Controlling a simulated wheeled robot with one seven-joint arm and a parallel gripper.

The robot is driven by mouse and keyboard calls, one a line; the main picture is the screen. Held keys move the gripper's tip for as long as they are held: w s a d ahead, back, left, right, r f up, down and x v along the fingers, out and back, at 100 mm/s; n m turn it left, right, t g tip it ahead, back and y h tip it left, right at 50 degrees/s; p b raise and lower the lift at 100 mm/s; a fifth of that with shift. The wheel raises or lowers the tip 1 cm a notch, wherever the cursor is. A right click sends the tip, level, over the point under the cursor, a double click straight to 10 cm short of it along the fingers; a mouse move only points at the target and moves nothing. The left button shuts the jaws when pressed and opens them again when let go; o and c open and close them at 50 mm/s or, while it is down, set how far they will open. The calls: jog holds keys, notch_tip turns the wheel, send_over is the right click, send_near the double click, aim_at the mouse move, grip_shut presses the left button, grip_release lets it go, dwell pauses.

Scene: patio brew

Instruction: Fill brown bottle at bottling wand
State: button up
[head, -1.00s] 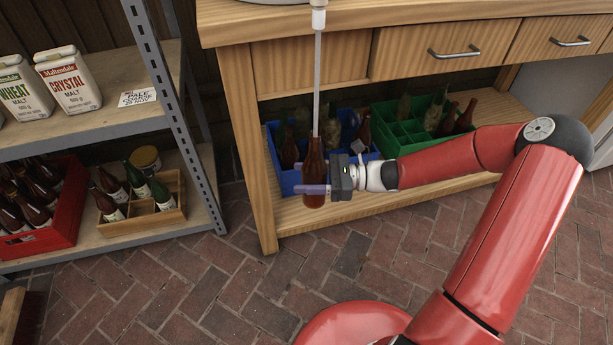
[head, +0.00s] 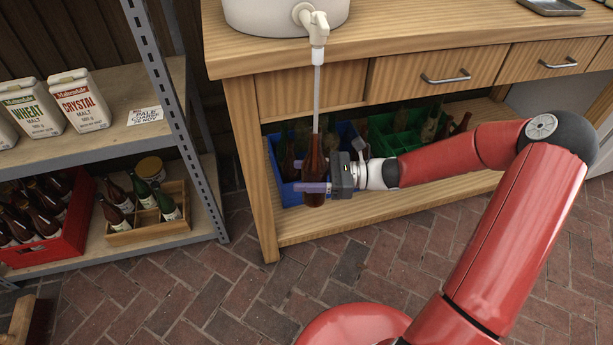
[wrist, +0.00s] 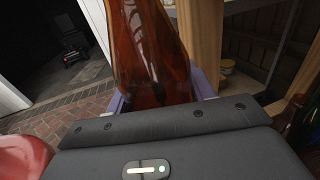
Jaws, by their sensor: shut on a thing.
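The brown bottle (head: 314,165) is upright in my gripper (head: 313,188), whose pale purple fingers are shut around its lower body. The clear bottling wand (head: 317,92) hangs straight down from a white spigot (head: 313,26), and its lower part is hidden at the bottle's neck, seemingly inside it. In the wrist view the bottle's amber body (wrist: 150,55) stands between the fingers, darker low down; its neck is out of frame. I cannot tell the liquid level.
The white bucket (head: 285,14) stands on the wooden bench (head: 400,52). Under it are a blue crate (head: 290,193) and a green crate (head: 383,140) with bottles. A metal-framed shelf (head: 95,65) stands left, holding malt packs, a red crate and a wooden crate.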

aim_at(306, 157)
jog(key=shift+r, duration=3.05)
jog(key=shift+r, duration=0.8)
dwell(4.2)
